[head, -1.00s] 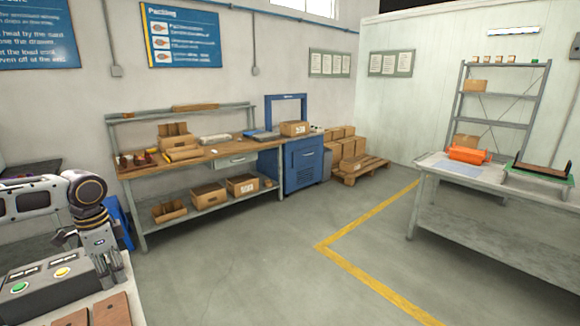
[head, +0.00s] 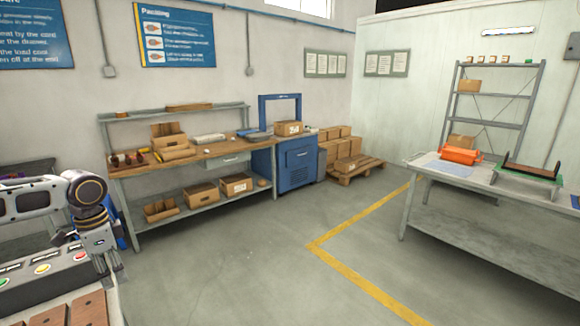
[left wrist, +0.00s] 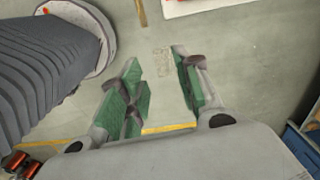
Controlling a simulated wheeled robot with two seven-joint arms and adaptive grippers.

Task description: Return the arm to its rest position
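My left arm comes in from the left edge of the head view. My left gripper (head: 108,264) hangs from it above the near bench, beside the grey button box (head: 25,290). In the left wrist view, the gripper (left wrist: 158,92) shows its green-padded fingers apart, with only bare floor between them. It holds nothing that I can see. My right arm and right gripper are in neither view.
Brown wooden pieces (head: 88,308) lie on the near bench. A packing bench (head: 215,158) stands behind, beside a blue cabinet (head: 297,165). An orange part (head: 460,155) lies on the right table (head: 475,185). The floor between, with its yellow line (head: 345,270), is clear.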

